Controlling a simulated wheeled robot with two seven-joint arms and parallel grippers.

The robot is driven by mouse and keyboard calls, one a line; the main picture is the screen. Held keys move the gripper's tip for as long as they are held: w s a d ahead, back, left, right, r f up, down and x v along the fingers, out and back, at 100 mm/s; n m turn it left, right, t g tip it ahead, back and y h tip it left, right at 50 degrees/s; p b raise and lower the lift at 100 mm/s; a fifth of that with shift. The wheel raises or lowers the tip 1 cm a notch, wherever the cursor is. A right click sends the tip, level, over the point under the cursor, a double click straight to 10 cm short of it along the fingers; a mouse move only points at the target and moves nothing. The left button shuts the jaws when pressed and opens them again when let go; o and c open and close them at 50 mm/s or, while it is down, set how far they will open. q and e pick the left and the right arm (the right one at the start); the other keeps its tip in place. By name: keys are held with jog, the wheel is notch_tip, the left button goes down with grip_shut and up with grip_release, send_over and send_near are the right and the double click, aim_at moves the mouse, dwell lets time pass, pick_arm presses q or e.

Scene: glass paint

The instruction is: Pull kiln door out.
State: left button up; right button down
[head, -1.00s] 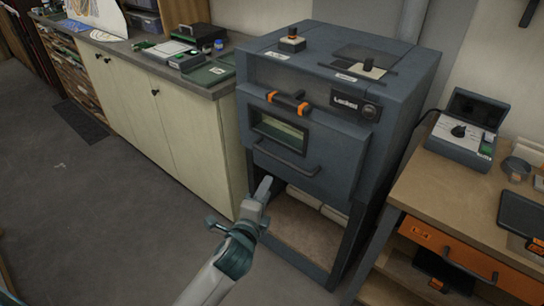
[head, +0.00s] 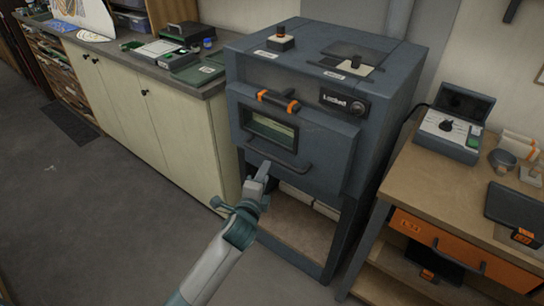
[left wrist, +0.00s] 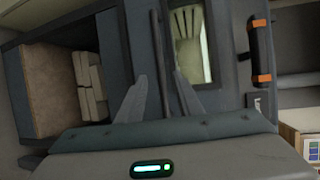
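The kiln (head: 345,165) is a dark blue-grey box with a windowed front door (head: 318,152). The door has a dark bar handle (head: 280,158) below the window and an orange-and-black grip (head: 279,101) above it. A label (head: 340,103) beside a round knob seems to read "Locked". My left gripper (head: 260,178) is at the left part of the bar handle. In the left wrist view, the bar (left wrist: 162,60) runs between the two spread fingers of my left gripper (left wrist: 160,85), with gaps visible on both sides. My right gripper is out of view.
Below the door is an open bay (head: 290,222) with pale blocks. A cream cabinet (head: 165,125) stands left. A wooden bench (head: 440,190) with an orange drawer (head: 433,240) and a control box (head: 450,135) stands right. The floor (head: 90,220) in front is clear.

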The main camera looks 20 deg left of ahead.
aim_at(271, 159)
pick_arm(q)
jog(key=w, duration=0.3)
jog(key=w+f, duration=0.1)
jog(key=w, duration=0.2)
jog(key=w+f+p, duration=0.1)
jog(key=w, duration=0.3)
jog(key=shift+a, duration=0.25)
grip_shut()
